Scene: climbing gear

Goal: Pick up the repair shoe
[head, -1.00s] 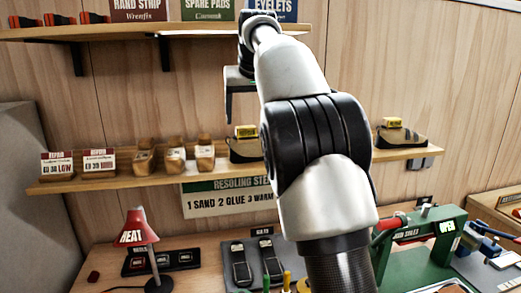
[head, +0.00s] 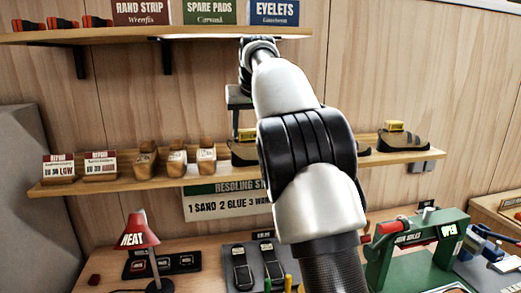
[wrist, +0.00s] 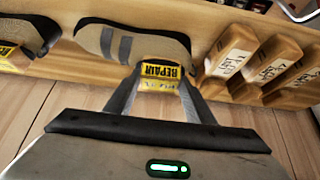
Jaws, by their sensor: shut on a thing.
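The repair shoe (wrist: 130,42) is tan and dark with grey stripes and carries a yellow "REPAIR" tag (wrist: 160,76). It is on the wooden middle shelf, partly hidden by my arm in the head view (head: 242,153). My gripper (wrist: 160,80) reaches it from above, with one finger on each side of the tag. The gripper is shut on the shoe at its tagged part; the exact contact is hard to see. The shoe looks still at shelf level. A similar tagged shoe (head: 402,140) sits farther right on the shelf.
Several tan blocks (head: 176,160) with labels stand left of the shoe, close to my gripper in the wrist view (wrist: 268,60). An upper shelf (head: 120,36) overhangs. Below are a red heat lamp (head: 138,232) and a green machine (head: 415,250) on the bench.

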